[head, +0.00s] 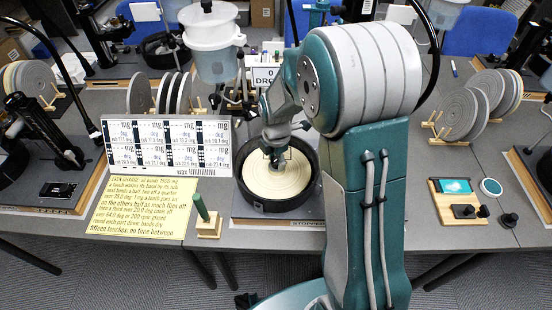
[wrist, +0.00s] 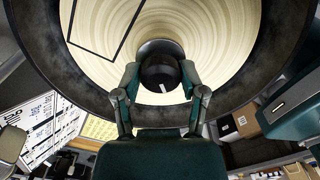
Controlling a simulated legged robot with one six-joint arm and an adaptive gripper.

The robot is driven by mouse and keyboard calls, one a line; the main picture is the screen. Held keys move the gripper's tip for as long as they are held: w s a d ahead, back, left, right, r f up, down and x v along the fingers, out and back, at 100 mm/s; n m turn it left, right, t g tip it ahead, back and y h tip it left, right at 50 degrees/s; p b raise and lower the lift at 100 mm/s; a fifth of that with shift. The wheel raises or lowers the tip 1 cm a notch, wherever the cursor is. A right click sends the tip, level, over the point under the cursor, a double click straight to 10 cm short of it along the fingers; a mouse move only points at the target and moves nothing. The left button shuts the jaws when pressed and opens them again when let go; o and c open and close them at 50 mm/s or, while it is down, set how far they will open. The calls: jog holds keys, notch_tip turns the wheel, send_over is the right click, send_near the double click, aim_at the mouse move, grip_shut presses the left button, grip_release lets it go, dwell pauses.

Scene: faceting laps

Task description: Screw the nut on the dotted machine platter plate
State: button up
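The machine platter plate (head: 262,177) is a cream disc with fine rings, set inside a round black splash pan (head: 312,177). It fills the top of the wrist view (wrist: 215,30), where a thin black square outline shows over it; I make out no dots. My gripper (head: 277,143) is over the middle of the plate, pointing down. In the wrist view, its two fingertips (wrist: 160,77) are on either side of a dark round nut (wrist: 160,72) with a white mark and appear to touch it. A dark round piece shows behind the nut. Whether the nut touches a thread is hidden.
A green stick (head: 200,207) stands in a wooden block in front. Black knobs (head: 508,220) and a wooden board (head: 450,198) lie to the right. Disc racks stand on both sides.

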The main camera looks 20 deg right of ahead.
grip_shut()
jog(key=shift+m, duration=2.3)
jog(key=shift+m, duration=0.4)
jog(key=m, duration=0.3)
jog(key=shift+m, duration=0.4)
jog(key=shift+w, duration=0.1)
jog(key=shift+m, duration=2.3)
